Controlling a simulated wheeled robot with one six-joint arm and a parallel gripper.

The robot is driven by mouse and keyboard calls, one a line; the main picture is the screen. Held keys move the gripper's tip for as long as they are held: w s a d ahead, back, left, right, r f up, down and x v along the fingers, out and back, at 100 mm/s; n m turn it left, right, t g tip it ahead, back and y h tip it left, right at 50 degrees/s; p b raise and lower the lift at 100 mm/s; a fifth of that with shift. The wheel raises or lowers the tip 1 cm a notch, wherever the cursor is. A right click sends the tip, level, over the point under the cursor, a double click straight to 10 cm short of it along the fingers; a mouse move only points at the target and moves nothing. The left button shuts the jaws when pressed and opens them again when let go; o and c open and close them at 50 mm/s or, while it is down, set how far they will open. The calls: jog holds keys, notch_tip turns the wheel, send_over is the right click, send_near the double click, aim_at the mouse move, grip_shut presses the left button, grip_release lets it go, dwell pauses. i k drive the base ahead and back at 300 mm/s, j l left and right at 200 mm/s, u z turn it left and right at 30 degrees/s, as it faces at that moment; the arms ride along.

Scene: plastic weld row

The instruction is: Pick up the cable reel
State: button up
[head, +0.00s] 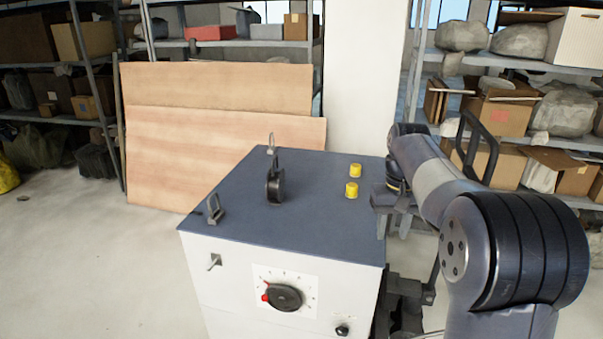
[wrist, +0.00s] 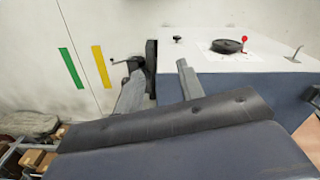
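A black round object with a narrow upright part, which looks like the cable reel (head: 275,185), stands on the blue-grey top of a white machine cabinet (head: 230,262). I cannot make out the reel in the wrist view. My gripper (head: 393,212) is at the right edge of the cabinet, well to the right of the reel and apart from it. In the wrist view its two grey fingers (wrist: 160,72) are spread, with nothing seen held between them.
A dial (head: 285,298) is on the front. Wooden boards (head: 220,150) lean behind. Loaded shelves (head: 500,75) stand at the back right. Floor at left is clear.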

aim_at(275, 181)
jog(key=i+j, duration=0.25)
jog(key=i+j+z, duration=0.1)
jog(key=i+j, duration=0.15)
jog(key=j, duration=0.25)
jog(key=i+j, duration=0.25)
jog(key=j, duration=0.15)
jog(key=i+j+z, duration=0.1)
jog(key=i+j, duration=0.15)
jog(key=i+j+z, duration=0.1)
jog(key=j, duration=0.45)
jog(key=i+j, duration=0.3)
jog(key=j+z, duration=0.05)
jog(key=j, duration=0.05)
